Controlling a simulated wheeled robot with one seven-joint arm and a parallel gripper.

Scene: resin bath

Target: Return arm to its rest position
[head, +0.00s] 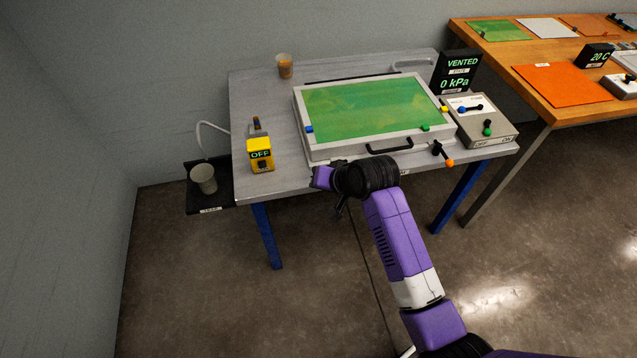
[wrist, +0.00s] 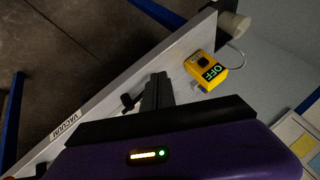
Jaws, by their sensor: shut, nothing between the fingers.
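My gripper (wrist: 158,80) is shut and empty; in the wrist view its dark fingers lie together, over the table's front edge. In the head view my purple arm reaches up from the bottom right, with its hand just in front of the grey table's (head: 262,100) front edge. The hand is left of the handle of the framed tray with a green sheet (head: 365,108). The fingertips are hard to make out there. The yellow OFF switch box (head: 260,155) stands left of the hand and apart from it; it also shows in the wrist view (wrist: 207,73).
A grey cup (head: 203,179) stands on a black side shelf (head: 212,203). A cup with orange contents (head: 284,66) is at the back. A control box (head: 480,120) and a display reading VENTED, 0 kPa (head: 457,73) stand right. A wooden table (head: 540,65) is farther right. The floor in front is clear.

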